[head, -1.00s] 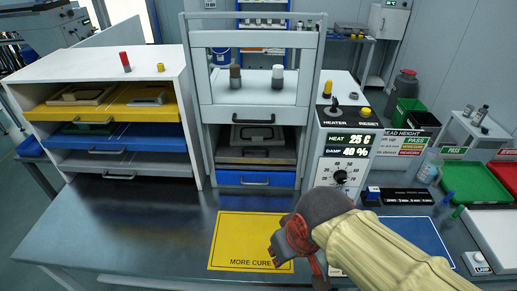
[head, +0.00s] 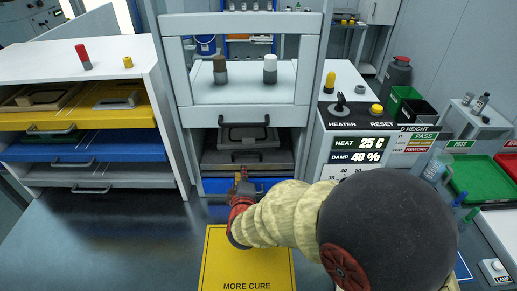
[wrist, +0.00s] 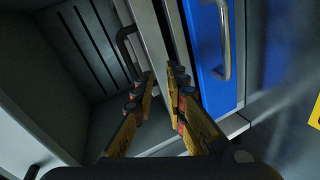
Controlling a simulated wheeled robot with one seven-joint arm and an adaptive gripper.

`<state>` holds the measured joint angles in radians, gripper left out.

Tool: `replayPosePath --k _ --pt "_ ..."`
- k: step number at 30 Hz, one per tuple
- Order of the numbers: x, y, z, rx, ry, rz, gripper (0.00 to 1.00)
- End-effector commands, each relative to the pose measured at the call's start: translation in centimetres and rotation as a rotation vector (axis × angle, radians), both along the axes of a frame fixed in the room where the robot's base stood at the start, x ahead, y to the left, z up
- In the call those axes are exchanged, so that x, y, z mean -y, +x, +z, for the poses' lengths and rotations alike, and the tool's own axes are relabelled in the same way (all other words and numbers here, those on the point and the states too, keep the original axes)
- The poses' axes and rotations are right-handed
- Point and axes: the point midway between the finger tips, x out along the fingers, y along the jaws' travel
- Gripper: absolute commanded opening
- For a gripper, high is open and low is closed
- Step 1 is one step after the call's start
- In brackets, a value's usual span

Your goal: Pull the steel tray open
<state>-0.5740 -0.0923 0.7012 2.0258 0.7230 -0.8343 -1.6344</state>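The steel-grey tray (head: 222,160) sits in the bay of the middle unit, just above a blue drawer (head: 213,186). In the wrist view a black handle (wrist: 123,42) stands out beside the tray's pale grey front (wrist: 151,35). My gripper (head: 242,177) is in front of this bay, low near the tray's front edge. In the wrist view my gripper (wrist: 157,85) is open, with a gap between its orange-and-black fingers. The tray's edge and handle lie just beyond the fingertips; I cannot tell whether they touch. My arm hides part of the blue drawer.
A white rack (head: 165,150) with yellow, blue and grey trays stands at the left. A heater control box (head: 357,122) stands at the right of the bay. A yellow mat (head: 215,265) lies in front on the dark bench. The bench at the left front is clear.

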Motion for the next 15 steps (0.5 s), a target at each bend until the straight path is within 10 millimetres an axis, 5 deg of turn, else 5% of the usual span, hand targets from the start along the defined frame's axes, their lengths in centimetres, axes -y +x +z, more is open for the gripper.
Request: replayPosePath --k 6,15 --pt "1.7 0.9 3.4 0.129 -0.232 -0.004 0.14" --pt "1.9 3.7 2.5 0.127 -0.262 0.005 0.14"
